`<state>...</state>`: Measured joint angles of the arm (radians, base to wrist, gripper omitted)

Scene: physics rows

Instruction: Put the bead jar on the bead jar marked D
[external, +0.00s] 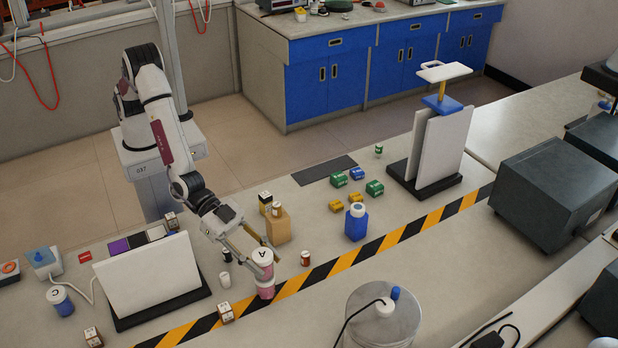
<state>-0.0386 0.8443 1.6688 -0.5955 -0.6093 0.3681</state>
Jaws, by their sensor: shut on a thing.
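My gripper (262,264) is shut on a pink bead jar (265,272) with a white lid marked A. The held jar is upright. Directly under it shows a second pink jar body (265,292), standing on the table beside the striped tape. The lower jar's lid is mostly hidden by the upper jar, so its mark cannot be read. The two look in line, and I cannot tell whether they touch. A blue jar (61,302) with a white lid marked C stands at the far left.
Small jars (305,258) and a labelled cube (226,312) stand close around the gripper. A tan block (278,228) and a blue bottle (357,224) are behind to the right. A white panel (150,275) stands at left. Green and yellow blocks (356,197) lie farther back.

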